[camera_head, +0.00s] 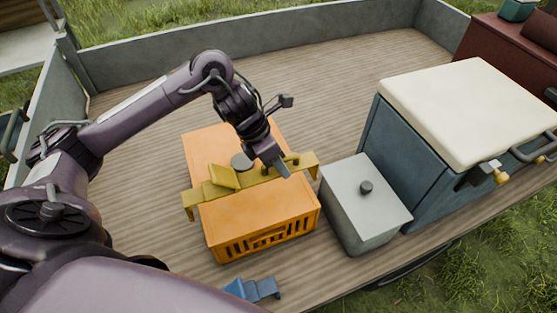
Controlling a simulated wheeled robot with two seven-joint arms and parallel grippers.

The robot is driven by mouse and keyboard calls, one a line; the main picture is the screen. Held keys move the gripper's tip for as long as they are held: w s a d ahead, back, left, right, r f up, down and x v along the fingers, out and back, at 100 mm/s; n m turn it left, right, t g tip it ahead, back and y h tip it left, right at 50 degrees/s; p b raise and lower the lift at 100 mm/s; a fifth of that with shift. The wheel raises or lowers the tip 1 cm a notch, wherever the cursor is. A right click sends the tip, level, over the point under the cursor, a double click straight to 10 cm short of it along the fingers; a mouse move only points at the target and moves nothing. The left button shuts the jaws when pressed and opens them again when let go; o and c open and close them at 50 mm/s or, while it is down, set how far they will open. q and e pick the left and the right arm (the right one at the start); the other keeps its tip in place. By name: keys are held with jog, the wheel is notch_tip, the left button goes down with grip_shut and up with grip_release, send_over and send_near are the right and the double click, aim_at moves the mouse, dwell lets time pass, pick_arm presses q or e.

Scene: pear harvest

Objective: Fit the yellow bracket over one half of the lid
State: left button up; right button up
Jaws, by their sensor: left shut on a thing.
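The yellow bracket (222,177) lies across the orange crate's lid (258,211), with its left end bent down past the crate's left edge. Its right end reaches about the crate's right edge. My left gripper (279,168) comes down from above and is shut on the bracket right of its middle. A dark round knob (241,161) shows just behind the bracket. I cannot tell whether the bracket rests on the lid or is held slightly above it. The seam between the lid halves is not clear. My right gripper is not in view.
A grey box (365,204) with a dark knob stands close to the crate's right. A blue cooler with a cream lid (470,103) is beyond it. A small blue bracket (254,289) lies in front. The wooden bed (290,65) behind the crate is clear, with grey side walls.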

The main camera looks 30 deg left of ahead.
pick_arm(q)
notch_tip(320, 180, down, 6)
jog(key=b, duration=0.4)
jog(key=shift+r, duration=0.15)
jog(key=shift+f+b, duration=0.8)
jog(key=shift+b, duration=0.2)
jog(key=shift+d, duration=0.2)
jog(key=shift+d, duration=0.25)
